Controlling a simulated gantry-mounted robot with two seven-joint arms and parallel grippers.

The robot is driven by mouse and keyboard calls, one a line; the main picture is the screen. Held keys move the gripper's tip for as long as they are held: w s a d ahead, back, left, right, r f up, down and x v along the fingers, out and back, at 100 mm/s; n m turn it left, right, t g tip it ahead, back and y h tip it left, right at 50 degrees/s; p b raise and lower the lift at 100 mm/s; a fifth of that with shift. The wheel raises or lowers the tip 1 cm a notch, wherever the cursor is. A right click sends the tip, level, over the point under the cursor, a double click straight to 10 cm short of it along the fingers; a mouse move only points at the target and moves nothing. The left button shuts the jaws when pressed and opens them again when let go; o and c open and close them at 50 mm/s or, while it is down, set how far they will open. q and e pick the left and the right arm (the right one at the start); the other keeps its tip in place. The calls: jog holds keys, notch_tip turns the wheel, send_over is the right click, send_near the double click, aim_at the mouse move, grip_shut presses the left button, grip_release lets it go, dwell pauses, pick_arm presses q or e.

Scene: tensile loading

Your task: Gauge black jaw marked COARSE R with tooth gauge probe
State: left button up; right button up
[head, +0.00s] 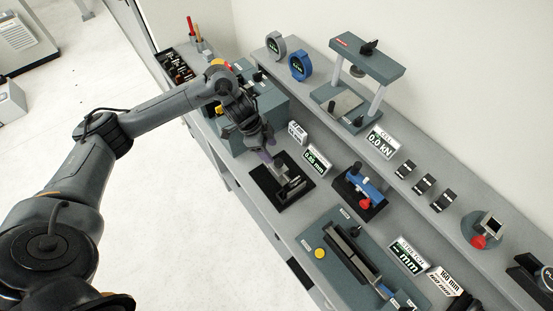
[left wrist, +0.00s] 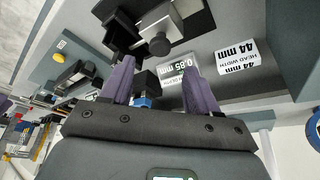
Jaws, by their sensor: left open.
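My left gripper (head: 264,152) is open and empty, its purple fingers above the near end of a black-based device with a metal block (head: 283,179). In the left wrist view the open fingers (left wrist: 160,88) have a dark knob and a bit of blue between and beyond them. A display reading 0.85 mm (head: 316,160) stands beside the device; it also shows in the left wrist view (left wrist: 175,72). Three small black blocks with pale labels (head: 424,184) sit in a row on the shelf. Their labels are too small to read, so I cannot tell which is COARSE R. I cannot tell which part is the gauge probe.
A blue device on a black base (head: 365,187) stands to the right. A large grey-green fixture (head: 350,255) fills the front of the bench. A press frame (head: 367,60) and a kN display (head: 381,143) stand behind. A sign reading 44 mm (left wrist: 240,57) shows in the wrist view.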

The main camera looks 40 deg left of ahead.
aim_at(278, 162)
pick_arm(q)
jog(key=x, duration=0.6)
jog(key=shift+w+d+f, duration=0.1)
jog(key=shift+d+f, duration=0.1)
jog(key=shift+f, duration=0.15)
grip_shut()
